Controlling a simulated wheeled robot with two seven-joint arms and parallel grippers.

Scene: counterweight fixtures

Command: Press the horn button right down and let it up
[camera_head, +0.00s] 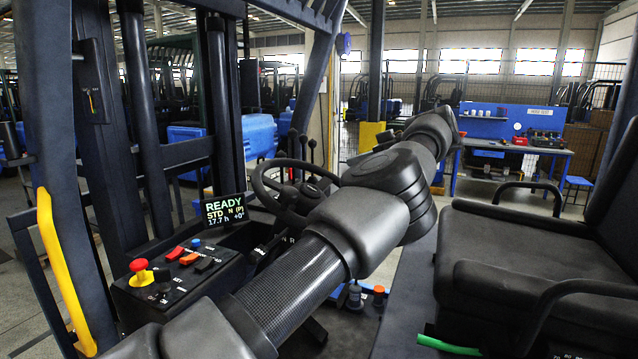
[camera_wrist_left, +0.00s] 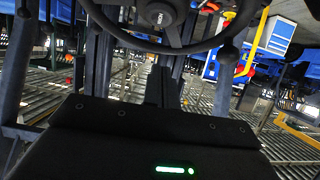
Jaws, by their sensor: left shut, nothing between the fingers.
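The black steering wheel (camera_head: 268,196) stands behind a control console (camera_head: 150,297) in the head view. A small blue button (camera_head: 196,243) sits at the console's back edge. I cannot read which control is the horn button. In the left wrist view the wheel's rim (camera_wrist_left: 128,38) and round hub (camera_wrist_left: 160,14) fill the top. My left gripper (camera_wrist_left: 161,75) shows there as a dark narrow shape, shut and empty, pointing toward the wheel, apparently apart from it. My left arm crosses the head view and hides part of the wheel. My right gripper is not in view.
A yellow grab bar (camera_head: 62,270) and dark mast posts stand left. A black seat (camera_head: 520,260) fills the right. A blue workbench (camera_head: 483,130) stands far behind.

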